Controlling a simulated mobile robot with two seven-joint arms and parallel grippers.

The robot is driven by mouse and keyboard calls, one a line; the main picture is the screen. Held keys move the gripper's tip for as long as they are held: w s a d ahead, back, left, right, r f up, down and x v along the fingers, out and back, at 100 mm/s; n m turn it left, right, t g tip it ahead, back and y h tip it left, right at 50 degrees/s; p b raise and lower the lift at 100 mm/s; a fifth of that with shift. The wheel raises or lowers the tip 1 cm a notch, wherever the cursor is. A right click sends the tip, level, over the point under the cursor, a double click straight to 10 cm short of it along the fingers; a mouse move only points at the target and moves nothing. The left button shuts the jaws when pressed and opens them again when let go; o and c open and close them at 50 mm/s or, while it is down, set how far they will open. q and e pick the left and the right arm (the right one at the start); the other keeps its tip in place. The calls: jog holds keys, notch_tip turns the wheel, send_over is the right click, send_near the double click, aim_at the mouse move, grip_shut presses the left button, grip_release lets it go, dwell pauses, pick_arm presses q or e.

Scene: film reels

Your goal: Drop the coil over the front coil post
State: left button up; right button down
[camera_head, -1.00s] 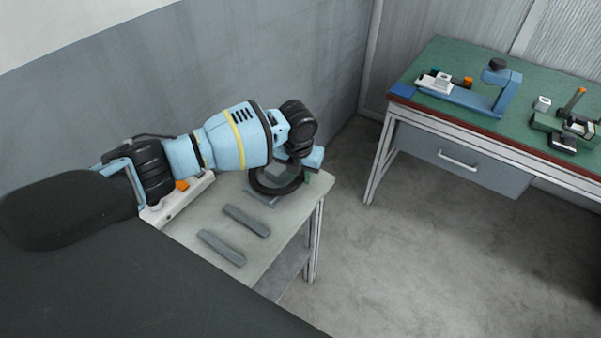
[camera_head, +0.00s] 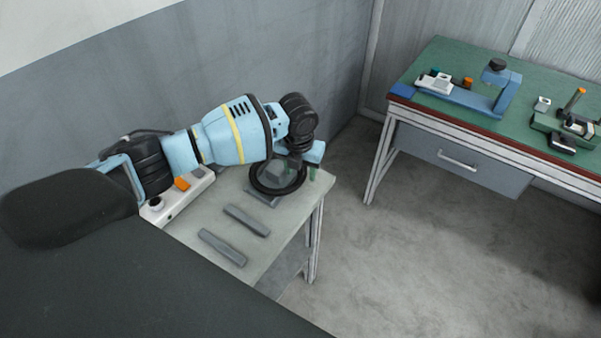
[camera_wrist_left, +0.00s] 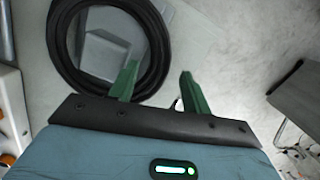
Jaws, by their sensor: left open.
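The coil, a thick black ring (camera_head: 259,186), lies near the far end of the small grey table. A grey angular block shows inside the ring. In the left wrist view the coil (camera_wrist_left: 72,76) fills the upper left, with the grey block (camera_wrist_left: 105,52) inside its opening. My left gripper (camera_head: 303,170) is open at the coil's right side. In the wrist view its green fingers (camera_wrist_left: 159,70) straddle the right part of the rim, one over the opening, one outside. I cannot tell how high they are above it. An orange post (camera_head: 575,98) stands on the green bench. My right gripper is not in view.
Two grey bars (camera_head: 246,220) lie on the small table (camera_head: 204,218). A white box with orange and black parts (camera_head: 180,197) is at its left. The green bench (camera_head: 450,58) at right carries a blue bracket (camera_head: 507,92) and small fixtures. Bare floor separates the tables.

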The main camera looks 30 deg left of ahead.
pick_arm(q)
notch_tip(320, 180, up, 10)
jog(key=s, duration=0.1)
jog(key=shift+p, duration=0.4)
jog(key=shift+s+d, duration=0.1)
jog(key=shift+d, duration=0.05)
